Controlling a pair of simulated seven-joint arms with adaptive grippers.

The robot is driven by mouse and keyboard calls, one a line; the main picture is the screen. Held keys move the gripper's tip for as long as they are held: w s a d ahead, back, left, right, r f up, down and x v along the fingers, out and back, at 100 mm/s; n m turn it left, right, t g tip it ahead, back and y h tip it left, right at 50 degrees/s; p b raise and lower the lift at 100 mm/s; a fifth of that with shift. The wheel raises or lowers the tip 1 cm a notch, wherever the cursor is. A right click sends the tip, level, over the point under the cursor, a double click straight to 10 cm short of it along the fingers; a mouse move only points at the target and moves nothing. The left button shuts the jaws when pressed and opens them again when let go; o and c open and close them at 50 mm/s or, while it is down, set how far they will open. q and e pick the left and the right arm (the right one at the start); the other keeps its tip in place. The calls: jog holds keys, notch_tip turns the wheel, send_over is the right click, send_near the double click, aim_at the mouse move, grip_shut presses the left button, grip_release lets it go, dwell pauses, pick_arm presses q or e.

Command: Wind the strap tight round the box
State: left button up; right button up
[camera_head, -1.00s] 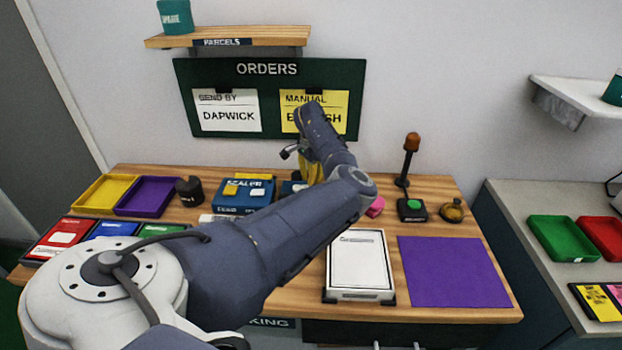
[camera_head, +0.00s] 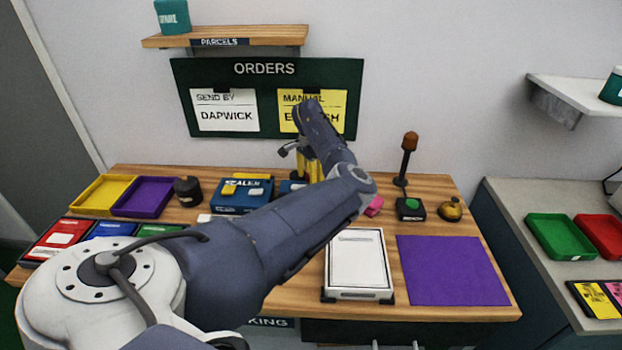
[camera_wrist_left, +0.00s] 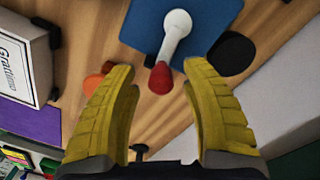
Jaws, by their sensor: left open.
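A white box (camera_head: 359,262) with a printed label and black corner pieces lies on the wooden table, left of a purple mat. It also shows at the left of the left wrist view (camera_wrist_left: 22,55). I cannot make out a strap. My left gripper (camera_wrist_left: 160,72) is open, its yellow fingers spread with nothing held between them. A white crank-like handle (camera_wrist_left: 176,32) with a red knob (camera_wrist_left: 160,78) stands on a blue base (camera_wrist_left: 215,14) ahead of the fingers; the knob appears between the fingertips. In the head view my left gripper (camera_head: 309,166) is mostly hidden by my forearm. My right gripper is out of view.
A blue sealer box (camera_head: 243,194), a dark round pot (camera_head: 187,191) and yellow (camera_head: 103,193) and purple trays stand at the left. A button box (camera_head: 410,209), lamp post (camera_head: 404,160) and brass bell (camera_head: 450,208) stand at the right. The purple mat (camera_head: 452,270) is bare.

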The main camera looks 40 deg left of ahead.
pick_arm(q)
notch_tip(320, 180, up, 11)
jog(key=shift+a+r, duration=0.15)
dwell(0.4)
jog(key=shift+w, duration=0.1)
